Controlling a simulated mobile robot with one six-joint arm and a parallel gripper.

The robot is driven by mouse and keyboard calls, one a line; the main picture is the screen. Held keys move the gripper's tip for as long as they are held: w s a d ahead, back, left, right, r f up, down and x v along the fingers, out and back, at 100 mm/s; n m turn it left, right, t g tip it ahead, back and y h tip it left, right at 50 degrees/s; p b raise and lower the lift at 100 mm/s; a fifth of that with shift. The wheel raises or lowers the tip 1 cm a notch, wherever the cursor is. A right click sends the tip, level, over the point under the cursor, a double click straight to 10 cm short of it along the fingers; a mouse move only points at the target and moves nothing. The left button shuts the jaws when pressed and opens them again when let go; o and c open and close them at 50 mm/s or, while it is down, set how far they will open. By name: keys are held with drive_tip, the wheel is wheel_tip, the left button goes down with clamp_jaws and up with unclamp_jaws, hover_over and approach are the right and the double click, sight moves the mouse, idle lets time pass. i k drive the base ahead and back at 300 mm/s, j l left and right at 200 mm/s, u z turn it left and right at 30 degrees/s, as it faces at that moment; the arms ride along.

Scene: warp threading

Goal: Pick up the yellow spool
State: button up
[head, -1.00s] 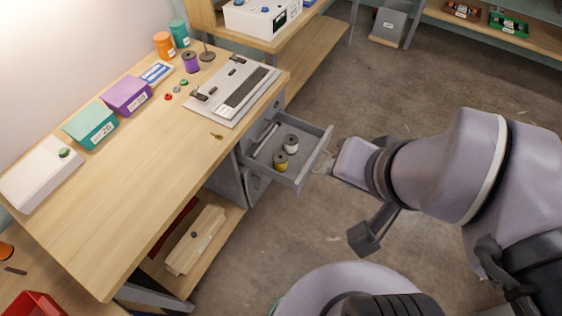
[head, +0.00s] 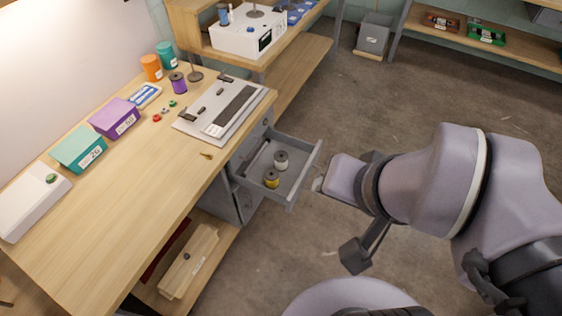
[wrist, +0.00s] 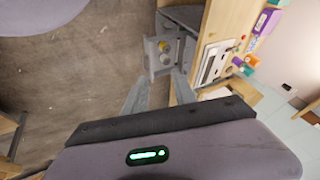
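In the wrist view the yellow spool (wrist: 163,46) is small, in the drawer beyond my fingers. My gripper (head: 317,185) is just outside the drawer's front panel in the head view, apart from both spools. Its fingertips are hard to make out there. In the wrist view my gripper (wrist: 160,80) has its two fingers spread with nothing between them.
The wooden workbench (head: 130,200) is left of the drawer. It carries a grey-white board device (head: 215,120), a purple spool (head: 178,84), and teal and purple boxes. A small brass item (head: 207,155) lies near the bench edge. Open floor (head: 350,110) lies behind the drawer.

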sight(272, 174)
drive_tip(key=i+j, duration=0.15)
drive_tip(key=j, duration=0.2)
drive_tip(key=i+j+z, duration=0.1)
drive_tip(key=j, duration=0.3)
drive_tip(key=i+j+z, duration=0.1)
drive_tip(key=j, duration=0.25)
drive_tip(key=i+j, duration=0.2)
drive_tip(key=j, duration=0.2)
